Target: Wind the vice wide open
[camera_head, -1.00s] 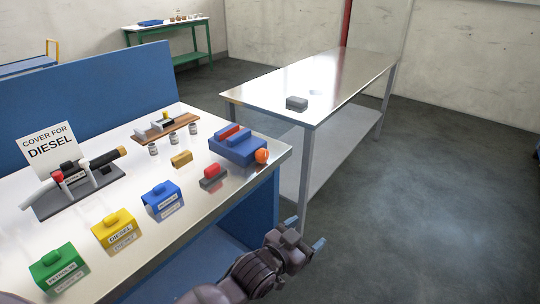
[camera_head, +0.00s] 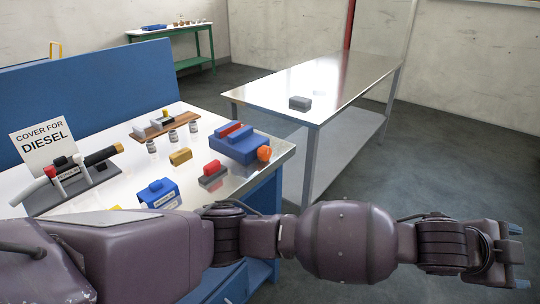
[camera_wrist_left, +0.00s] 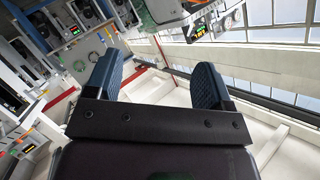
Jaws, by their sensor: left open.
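A blue block-shaped body (camera_head: 240,148), which looks like the vice, sits at the right end of the near bench. A red bar (camera_head: 229,129) lies on its top at the back, and an orange round knob (camera_head: 264,154) is at its front right corner. I cannot tell how far its jaws are apart. My left gripper (camera_head: 517,257) is open and empty, out over the floor at the far right, well apart from the vice. In the left wrist view its two fingers (camera_wrist_left: 157,80) stand apart with nothing between them. My right gripper is not in view.
On the bench (camera_head: 204,177) are a red-and-grey block (camera_head: 212,173), a yellow block (camera_head: 180,156), a blue cover (camera_head: 160,193) and a diesel sign (camera_head: 43,147). A metal table (camera_head: 330,82) with a grey block (camera_head: 300,103) stands behind. My left arm hides the bench front.

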